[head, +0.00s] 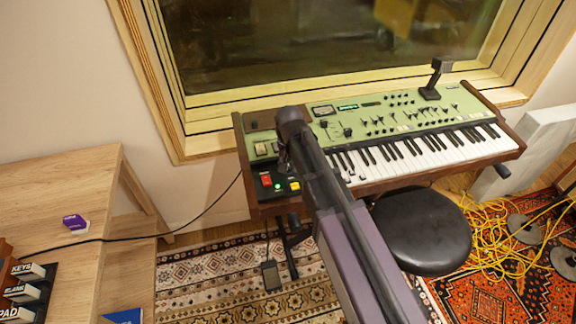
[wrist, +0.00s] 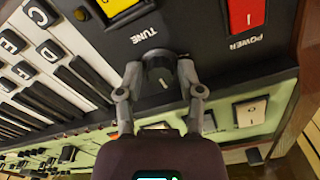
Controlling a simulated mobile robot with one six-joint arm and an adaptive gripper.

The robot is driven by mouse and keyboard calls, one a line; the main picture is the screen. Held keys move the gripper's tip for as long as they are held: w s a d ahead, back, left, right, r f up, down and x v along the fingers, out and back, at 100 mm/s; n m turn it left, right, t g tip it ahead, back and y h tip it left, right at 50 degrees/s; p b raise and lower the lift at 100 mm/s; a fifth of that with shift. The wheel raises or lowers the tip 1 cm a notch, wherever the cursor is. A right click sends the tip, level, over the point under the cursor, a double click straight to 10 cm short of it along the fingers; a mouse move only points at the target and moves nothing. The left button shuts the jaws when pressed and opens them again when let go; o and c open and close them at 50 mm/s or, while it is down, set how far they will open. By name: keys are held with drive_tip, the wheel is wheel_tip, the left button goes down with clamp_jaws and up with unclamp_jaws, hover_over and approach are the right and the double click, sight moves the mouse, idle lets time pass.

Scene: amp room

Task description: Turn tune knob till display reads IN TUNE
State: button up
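The tune knob (wrist: 158,70) is a dark round knob with a pale pointer line. It sits beside the printed word TUNE on the keyboard's black left panel. My gripper (wrist: 160,73) has one grey finger on each side of the knob, and both fingertips appear to touch it. In the head view my gripper (head: 285,152) is over the left end of the green keyboard (head: 318,112), and my arm hides the knob. A small display (head: 347,107) on the keyboard's top panel shows green text, too small to read.
A red power switch (wrist: 246,14) and a yellow button (wrist: 116,6) flank the TUNE label. A white rocker switch (wrist: 250,111) is close to the right finger. A black stool (head: 422,230) stands before the keys. A wooden desk (head: 62,190) is at left.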

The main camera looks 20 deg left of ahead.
clamp_jaws()
drive_tip(key=shift+a, duration=0.15)
drive_tip(key=shift+n, duration=0.4)
idle(0.6)
drive_tip(key=shift+n, duration=0.6)
drive_tip(key=n, duration=0.4)
drive_tip(key=shift+n, duration=3.2)
